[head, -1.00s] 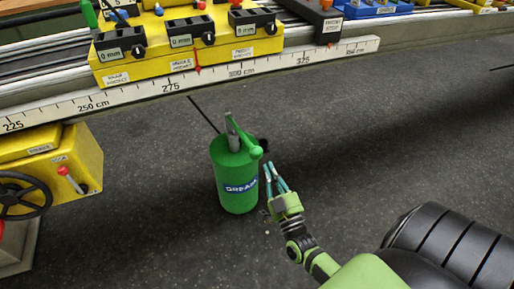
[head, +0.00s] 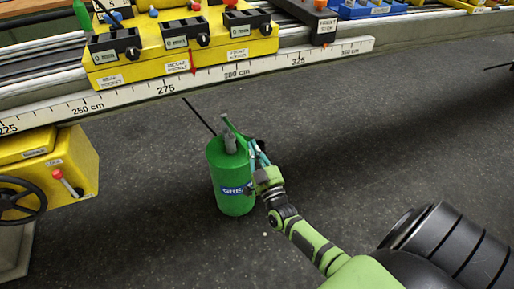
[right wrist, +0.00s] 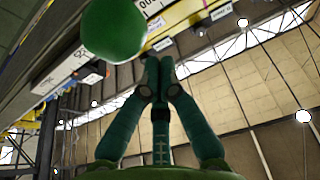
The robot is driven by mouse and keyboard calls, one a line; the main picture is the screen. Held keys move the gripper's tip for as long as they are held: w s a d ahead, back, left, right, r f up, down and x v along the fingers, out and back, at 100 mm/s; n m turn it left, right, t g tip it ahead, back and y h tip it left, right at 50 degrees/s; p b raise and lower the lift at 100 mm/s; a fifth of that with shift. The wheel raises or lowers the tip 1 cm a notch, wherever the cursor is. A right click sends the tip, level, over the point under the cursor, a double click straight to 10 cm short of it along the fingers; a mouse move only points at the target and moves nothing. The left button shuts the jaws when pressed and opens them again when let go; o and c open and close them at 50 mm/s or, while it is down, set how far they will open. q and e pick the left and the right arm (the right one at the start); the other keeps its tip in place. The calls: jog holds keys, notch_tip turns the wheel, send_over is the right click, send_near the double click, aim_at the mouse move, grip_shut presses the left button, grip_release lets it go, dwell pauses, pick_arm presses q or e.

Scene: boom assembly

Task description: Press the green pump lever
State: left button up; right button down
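The green grease pump (head: 231,180) stands upright on the dark floor, with a blue "GREASE" label partly covered by my right gripper. Its green lever (head: 236,130) slants from the top down toward the right. The lever's outer end is hard to make out behind my fingers in the head view. My right gripper (head: 257,151) is at the pump's upper right side, close to the lever. In the right wrist view its fingers (right wrist: 158,68) meet at the tips with nothing between them. A round green knob (right wrist: 113,30) shows large at upper left there, beside the fingertips. My left gripper is not in view.
A rail with a centimetre scale (head: 215,76) runs behind the pump, with a yellow block (head: 200,52) of black counters above it. A yellow box (head: 72,165) with a black handwheel (head: 18,200) stands at left. The floor to the right is clear.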

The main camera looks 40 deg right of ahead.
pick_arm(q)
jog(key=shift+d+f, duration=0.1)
pick_arm(e)
jog(key=shift+f, duration=0.6)
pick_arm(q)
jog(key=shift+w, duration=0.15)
